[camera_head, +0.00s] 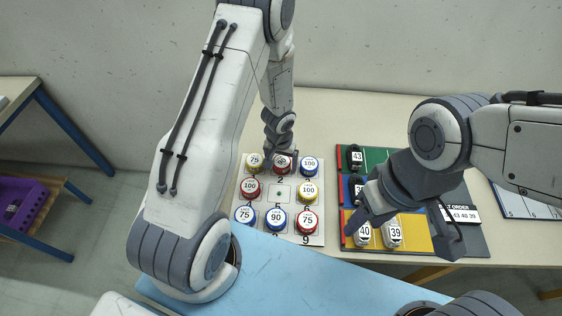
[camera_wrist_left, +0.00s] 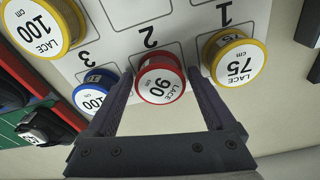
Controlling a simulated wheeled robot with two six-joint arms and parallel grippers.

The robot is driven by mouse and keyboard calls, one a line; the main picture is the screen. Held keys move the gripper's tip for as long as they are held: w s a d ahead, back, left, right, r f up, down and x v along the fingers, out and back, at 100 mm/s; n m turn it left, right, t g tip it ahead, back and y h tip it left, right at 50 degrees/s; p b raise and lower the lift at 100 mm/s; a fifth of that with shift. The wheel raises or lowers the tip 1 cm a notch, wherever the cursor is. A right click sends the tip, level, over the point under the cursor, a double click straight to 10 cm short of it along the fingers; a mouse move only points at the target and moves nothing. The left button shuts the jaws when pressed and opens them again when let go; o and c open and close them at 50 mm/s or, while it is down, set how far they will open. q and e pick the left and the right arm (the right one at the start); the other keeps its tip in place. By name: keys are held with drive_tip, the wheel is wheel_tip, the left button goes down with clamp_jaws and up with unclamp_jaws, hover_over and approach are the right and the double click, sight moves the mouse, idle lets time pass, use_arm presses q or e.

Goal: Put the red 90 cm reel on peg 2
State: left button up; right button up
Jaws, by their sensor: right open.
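The red 90 cm reel (camera_wrist_left: 160,82) is at the cell marked 2 of the white numbered board (camera_head: 291,205). It also shows in the head view (camera_head: 282,164), partly hidden by my left gripper (camera_head: 281,152). In the left wrist view, the fingers of my left gripper (camera_wrist_left: 160,90) lie close against both sides of this reel and look shut on it. I cannot tell whether the reel is fully down on peg 2, as the peg is hidden. My right gripper (camera_head: 398,217) is open and empty above the coloured shoe tray.
A yellow 75 cm reel (camera_wrist_left: 234,59) and a blue 100 cm reel (camera_wrist_left: 95,92) flank the red one. Several other reels fill most of the board; its middle cell (camera_head: 280,193) is empty. The shoe tray (camera_head: 418,236) holds several shoes. A blue surface (camera_head: 300,280) lies in front.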

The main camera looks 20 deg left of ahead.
use_arm(q)
drive_tip(key=shift+r+p, duration=0.6)
wheel_tip(320, 180, up, 11)
drive_tip(key=s+p, duration=0.1)
drive_tip(key=p, duration=0.8)
wheel_tip(320, 180, up, 10)
drive_tip(key=m, duration=0.2)
hover_over(280, 165)
drive_tip(key=s+d, duration=0.2)
drive_tip(key=d, duration=0.4)
drive_tip(key=s+d+r+m, duration=0.3)
drive_tip(key=s+r, duration=0.4)
drive_tip(key=s, duration=0.3)
drive_tip(key=s+d+r+m+g+h, duration=0.1)
drive_tip(key=s+d+r+m, duration=0.2)
drive_tip(key=s+d+r, duration=0.2)
drive_tip(key=s+r, duration=0.3)
drive_tip(key=s, duration=0.2)
drive_tip(key=shift+s, duration=0.2)
drive_tip(key=shift+r, duration=0.1)
